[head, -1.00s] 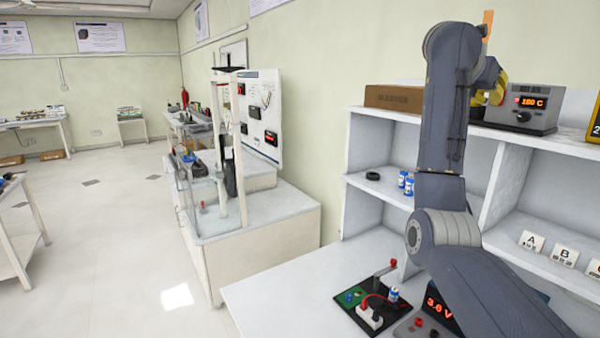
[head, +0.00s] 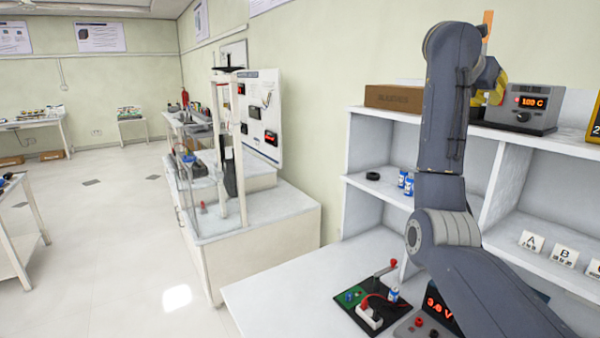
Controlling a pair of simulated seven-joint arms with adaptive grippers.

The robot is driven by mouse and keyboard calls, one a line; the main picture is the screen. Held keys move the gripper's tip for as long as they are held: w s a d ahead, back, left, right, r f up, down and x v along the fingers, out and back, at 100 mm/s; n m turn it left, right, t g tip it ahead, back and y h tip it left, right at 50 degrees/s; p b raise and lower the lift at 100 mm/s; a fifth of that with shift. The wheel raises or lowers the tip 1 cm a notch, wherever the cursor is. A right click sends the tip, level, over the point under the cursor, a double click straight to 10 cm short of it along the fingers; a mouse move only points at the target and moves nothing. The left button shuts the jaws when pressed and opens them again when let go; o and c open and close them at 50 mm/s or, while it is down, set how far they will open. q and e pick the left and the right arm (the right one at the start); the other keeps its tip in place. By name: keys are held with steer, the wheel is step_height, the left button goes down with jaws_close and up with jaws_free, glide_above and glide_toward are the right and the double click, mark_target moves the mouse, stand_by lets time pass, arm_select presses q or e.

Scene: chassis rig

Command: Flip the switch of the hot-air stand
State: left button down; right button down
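The hot-air stand (head: 514,108) is a grey box on top of the shelf unit at the right, with a lit orange display that seems to read 100 C and a dark knob below it. I cannot make out its switch. My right arm (head: 442,120) rises from the lower right and bends at the top, in front of the shelf. Its wrist end (head: 486,76) lies just left of the hot-air stand, beside a yellow part (head: 495,93). The fingers of my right gripper are hidden or too unclear to tell open from shut. My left gripper is out of view.
A brown box (head: 393,97) stands on the shelf top, left of my arm. Blue-and-white cells (head: 405,181) and lettered cards (head: 531,240) stand on lower shelves. A circuit board (head: 367,309) and a red-digit meter (head: 437,308) lie on the bench, whose left part is clear.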

steer(key=shift+x, duration=2.5)
stand_by(0.8)
steer(key=v, duration=0.8)
stand_by(0.5)
stand_by(0.3)
steer(key=shift+x, duration=4)
